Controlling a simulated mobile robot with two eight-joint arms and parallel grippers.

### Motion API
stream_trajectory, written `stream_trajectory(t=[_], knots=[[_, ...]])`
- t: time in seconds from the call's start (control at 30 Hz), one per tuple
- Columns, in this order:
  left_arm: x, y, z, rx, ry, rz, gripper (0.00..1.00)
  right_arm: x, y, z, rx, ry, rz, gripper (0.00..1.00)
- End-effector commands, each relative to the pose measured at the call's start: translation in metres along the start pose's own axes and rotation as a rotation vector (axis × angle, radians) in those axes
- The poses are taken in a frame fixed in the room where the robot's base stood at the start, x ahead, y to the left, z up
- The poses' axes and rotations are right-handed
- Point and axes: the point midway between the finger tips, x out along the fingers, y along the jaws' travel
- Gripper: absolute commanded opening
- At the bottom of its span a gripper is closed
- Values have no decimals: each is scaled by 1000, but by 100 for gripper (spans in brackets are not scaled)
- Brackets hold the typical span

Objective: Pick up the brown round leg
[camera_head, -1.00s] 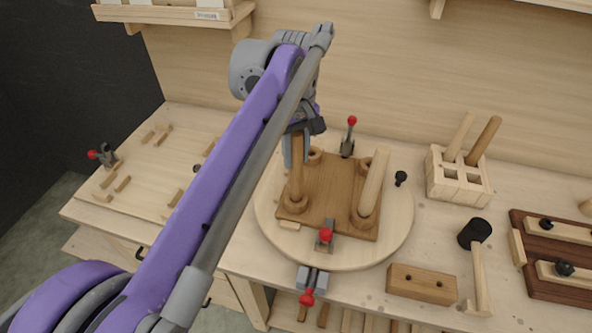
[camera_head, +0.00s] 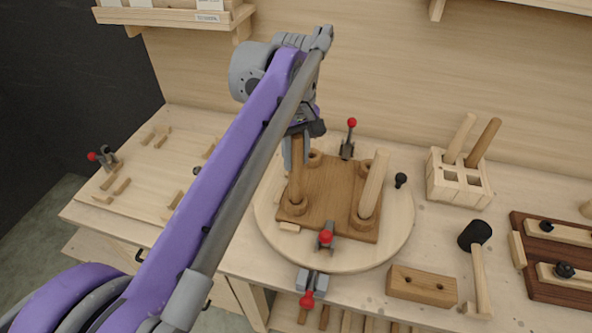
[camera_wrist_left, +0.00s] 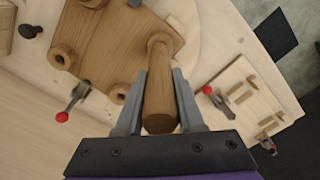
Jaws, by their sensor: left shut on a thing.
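The brown round leg (camera_head: 296,180) stands upright at the left front corner of the brown square seat board (camera_head: 329,190), with its lower end at a round socket ring. My left gripper (camera_head: 295,152) is shut on its upper part from above. In the left wrist view the leg (camera_wrist_left: 160,88) lies between the two grey fingers of the gripper (camera_wrist_left: 160,103). How deep the leg sits in the ring cannot be told. My right gripper is not in view.
A paler leg (camera_head: 373,183) stands at the board's right front corner. The board lies on a round pale turntable (camera_head: 398,230) with red-tipped clamps (camera_head: 326,238). A rack (camera_head: 458,180) with two legs, a drilled block (camera_head: 421,285) and a mallet (camera_head: 477,240) are to the right.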

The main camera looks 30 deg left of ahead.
Motion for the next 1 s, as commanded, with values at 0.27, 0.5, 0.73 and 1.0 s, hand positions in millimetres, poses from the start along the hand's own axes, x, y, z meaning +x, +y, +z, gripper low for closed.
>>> stream_trajectory(t=[0.27, 0.5, 0.73, 1.0], knots=[[-18, 0, 0, 0, 0, 0, 0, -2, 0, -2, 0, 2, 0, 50], [-68, 0, 0, 0, 0, 1, 0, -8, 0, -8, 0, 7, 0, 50], [-97, 0, 0, 0, 0, 0, 0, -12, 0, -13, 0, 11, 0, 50], [-100, 0, 0, 0, 0, 0, 0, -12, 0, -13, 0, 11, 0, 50]])
